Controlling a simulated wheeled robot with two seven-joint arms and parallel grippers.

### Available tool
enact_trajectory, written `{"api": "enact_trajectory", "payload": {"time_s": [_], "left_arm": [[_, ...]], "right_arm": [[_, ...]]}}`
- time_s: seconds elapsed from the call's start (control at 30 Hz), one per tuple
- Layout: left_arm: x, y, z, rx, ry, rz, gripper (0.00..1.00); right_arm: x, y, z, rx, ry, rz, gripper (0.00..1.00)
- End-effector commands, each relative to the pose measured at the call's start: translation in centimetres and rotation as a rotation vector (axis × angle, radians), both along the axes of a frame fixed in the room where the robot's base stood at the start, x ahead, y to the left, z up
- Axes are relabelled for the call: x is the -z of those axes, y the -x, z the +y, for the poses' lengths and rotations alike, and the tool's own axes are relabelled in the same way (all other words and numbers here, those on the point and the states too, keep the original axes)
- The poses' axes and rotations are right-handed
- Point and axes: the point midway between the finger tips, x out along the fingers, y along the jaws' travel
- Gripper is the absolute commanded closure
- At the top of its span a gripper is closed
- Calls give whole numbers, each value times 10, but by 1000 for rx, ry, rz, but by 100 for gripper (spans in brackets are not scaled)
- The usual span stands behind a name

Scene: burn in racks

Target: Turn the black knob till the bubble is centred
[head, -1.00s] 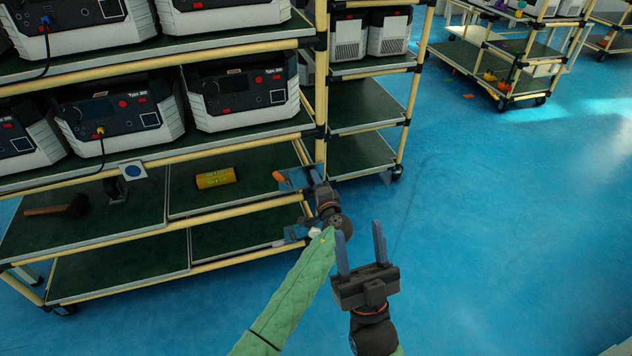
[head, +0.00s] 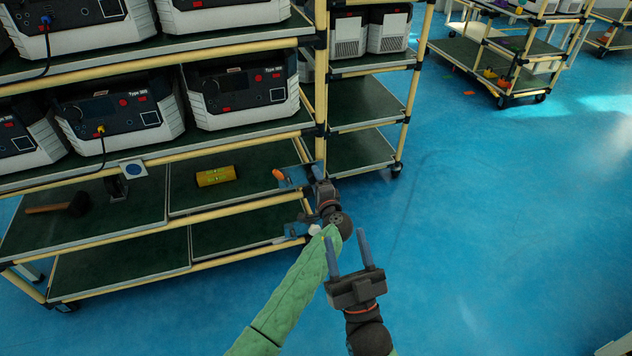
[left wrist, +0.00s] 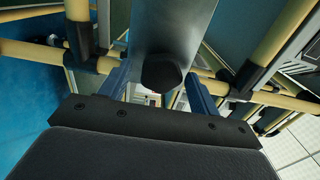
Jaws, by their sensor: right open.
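A yellow spirit level (head: 216,176) with green vials lies on the rack's lower shelf; its bubble is too small to read. The black knob (left wrist: 162,73) shows in the left wrist view, against a grey metal plate. I cannot make it out in the head view. My left gripper (head: 288,205) is at the rack's front right corner, its blue fingers spread. In its wrist view (left wrist: 160,90) the fingers stand on either side of the knob, with gaps visible. My right gripper (head: 348,252) is open and empty over the floor, right of the left arm.
The same shelf holds a hammer (head: 60,207), a dark stand (head: 116,188) and an orange-handled item (head: 280,175) near the left gripper. Type-labelled units (head: 240,92) fill the shelves above. The blue floor (head: 480,230) to the right is clear.

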Motion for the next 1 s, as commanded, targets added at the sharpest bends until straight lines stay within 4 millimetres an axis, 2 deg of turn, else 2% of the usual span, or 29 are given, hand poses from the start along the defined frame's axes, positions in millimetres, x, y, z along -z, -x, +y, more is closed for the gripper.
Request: {"api": "enact_trajectory", "payload": {"time_s": [0.37, 0.57, 0.8, 1.0], "left_arm": [[0, 3, 0, -2, 0, 0, 32], [0, 28, -8, -1, 1, 1, 32], [0, 60, -19, -1, 0, 1, 32], [0, 73, -23, -1, 0, 0, 32]], "right_arm": [[0, 0, 0, 0, 1, 2, 49], [8, -5, 2, -3, 11, 41, 49], [33, -13, 3, -4, 32, 115, 49], [43, -14, 5, -6, 39, 144, 49]]}}
